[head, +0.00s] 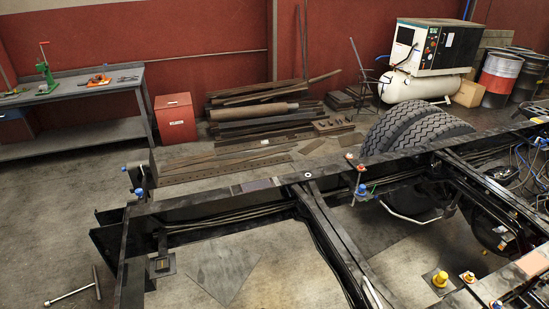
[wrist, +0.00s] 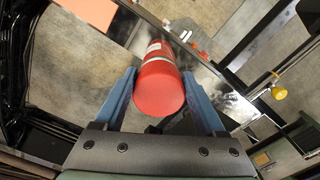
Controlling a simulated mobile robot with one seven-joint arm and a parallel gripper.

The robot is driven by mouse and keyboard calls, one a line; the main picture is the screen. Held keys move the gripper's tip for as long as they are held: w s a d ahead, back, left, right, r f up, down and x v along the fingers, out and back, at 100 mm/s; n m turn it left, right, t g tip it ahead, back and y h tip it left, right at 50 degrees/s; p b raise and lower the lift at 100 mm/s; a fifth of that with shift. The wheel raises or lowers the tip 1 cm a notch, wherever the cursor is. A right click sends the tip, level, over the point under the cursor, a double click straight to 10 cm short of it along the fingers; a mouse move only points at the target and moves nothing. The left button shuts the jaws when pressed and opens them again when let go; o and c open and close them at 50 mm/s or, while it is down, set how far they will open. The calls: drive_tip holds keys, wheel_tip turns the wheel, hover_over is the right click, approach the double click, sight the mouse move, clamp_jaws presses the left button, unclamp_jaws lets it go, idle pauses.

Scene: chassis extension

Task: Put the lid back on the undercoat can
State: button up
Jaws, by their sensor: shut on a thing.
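My gripper (wrist: 159,74) shows in the wrist view, with its two blue fingers shut on a red cylinder (wrist: 158,92). The cylinder has a rounded near end and a pale label band towards its far end. It looks like the undercoat can, but I cannot tell whether a lid is on it, as its far end is hard to make out. No separate lid can be made out for sure in either view. My gripper is not in the head view.
A dark chassis frame (head: 225,198) fills the foreground, with bolts and a yellow fitting (head: 440,279). A workbench (head: 75,95), red cabinet (head: 175,119), stacked beams (head: 255,108), tyres (head: 415,127) and compressor (head: 432,60) stand behind. A T-handled tool (head: 75,294) lies on the floor.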

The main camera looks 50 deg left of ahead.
drive_tip(key=o, duration=1.3)
drive_tip(key=shift+c, duration=0.2)
drive_tip(key=shift+r, duration=0.1)
drive_tip(key=shift+r, duration=3.4)
clamp_jaws()
drive_tip(key=shift+f, duration=0.2)
drive_tip(key=shift+f+b, duration=0.95)
drive_tip(key=shift+f, duration=0.65)
